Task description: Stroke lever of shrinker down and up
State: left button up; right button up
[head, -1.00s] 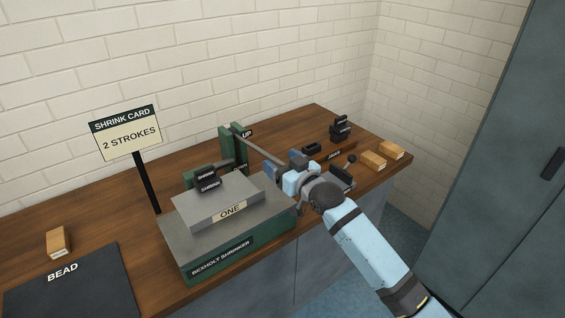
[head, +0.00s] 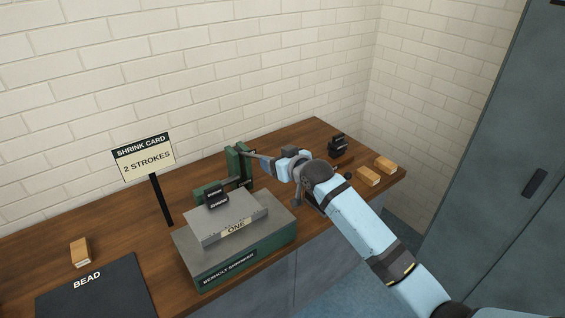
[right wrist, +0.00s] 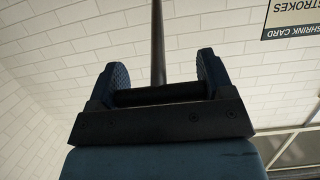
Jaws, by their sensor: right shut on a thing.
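The shrinker (head: 262,254) is a green and grey machine on the bench, with a grey top block marked ONE (head: 240,226) and small black jaws (head: 215,199) on it. Its green lever post (head: 233,163) stands behind it. My right gripper (head: 268,163) is shut on the lever's handle, just right of the post. The right wrist view shows the dark handle bar (right wrist: 160,95) between both fingers, with the lever rod (right wrist: 157,45) running away from it. Most of the lever is hidden in the head view. My left gripper is not in view.
A sign reading SHRINK CARD, 2 STROKES (head: 146,158) stands left of the shrinker. A black BEAD mat (head: 95,288) and a wooden block (head: 81,252) lie at left. More wooden blocks (head: 369,176) and a black tool (head: 338,146) are at right. A grey cabinet (head: 500,190) stands far right.

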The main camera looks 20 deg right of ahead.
jog(key=r, duration=0.1)
jog(key=w+r+p, duration=0.1)
jog(key=r, duration=0.2)
jog(key=shift+w+a+p, duration=0.3)
jog(key=shift+p, duration=0.05)
jog(key=w+r+p, duration=0.1)
jog(key=r, duration=0.1)
jog(key=w+a+r, duration=0.1)
jog(key=w+r, duration=0.1)
jog(key=shift+w+a+r+p, duration=0.1)
jog(key=shift+w+a+p, duration=0.05)
jog(key=shift+w+p, duration=0.2)
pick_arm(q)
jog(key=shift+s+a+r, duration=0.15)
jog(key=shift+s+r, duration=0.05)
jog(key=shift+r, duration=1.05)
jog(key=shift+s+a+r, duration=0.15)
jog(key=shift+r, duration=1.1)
pick_arm(e)
jog(key=shift+w+a+r, duration=0.25)
jog(key=shift+w+r, duration=0.35)
jog(key=shift+w, duration=0.05)
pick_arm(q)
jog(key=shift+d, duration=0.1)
